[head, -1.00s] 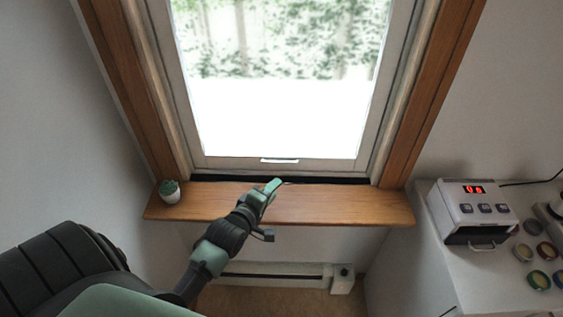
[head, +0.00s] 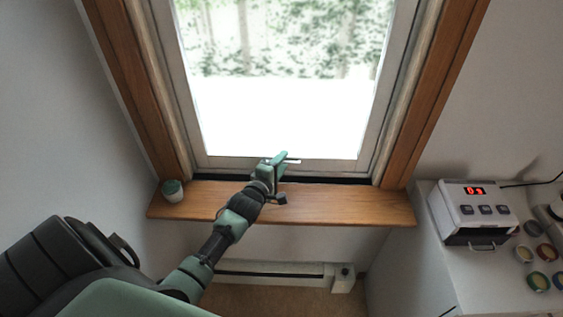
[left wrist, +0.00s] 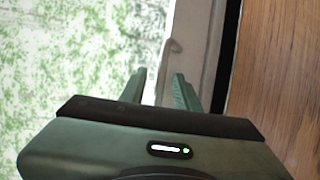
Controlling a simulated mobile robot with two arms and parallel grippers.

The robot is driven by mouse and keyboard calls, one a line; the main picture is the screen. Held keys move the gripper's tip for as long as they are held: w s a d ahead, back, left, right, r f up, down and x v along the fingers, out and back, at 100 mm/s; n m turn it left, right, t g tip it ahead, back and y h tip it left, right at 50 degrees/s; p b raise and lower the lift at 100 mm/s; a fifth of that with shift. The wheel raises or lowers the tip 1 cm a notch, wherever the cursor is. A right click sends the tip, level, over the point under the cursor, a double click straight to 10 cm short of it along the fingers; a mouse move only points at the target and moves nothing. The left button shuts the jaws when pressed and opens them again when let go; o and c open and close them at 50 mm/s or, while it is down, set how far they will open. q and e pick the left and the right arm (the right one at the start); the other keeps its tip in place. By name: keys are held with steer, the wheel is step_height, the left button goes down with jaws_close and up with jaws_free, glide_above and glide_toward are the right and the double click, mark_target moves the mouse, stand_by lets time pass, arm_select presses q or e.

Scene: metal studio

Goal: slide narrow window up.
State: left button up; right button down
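The narrow window has a pale frame with a bottom rail (head: 335,166) just above a dark strip over the wooden sill. A small light handle (head: 292,161) sits at the middle of the rail, partly hidden by my left gripper (head: 280,162). I cannot tell whether a finger touches the rail. My right gripper is not in view.
A small potted plant (head: 172,191) stands at the left end of the wooden sill (head: 340,205). On the right, a white device with a red display (head: 480,212) and several coloured round items stand on a white surface. A white heater (head: 270,270) is below the sill.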

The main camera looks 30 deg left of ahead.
arm_select(q)
jaws_close()
stand_by(1.4)
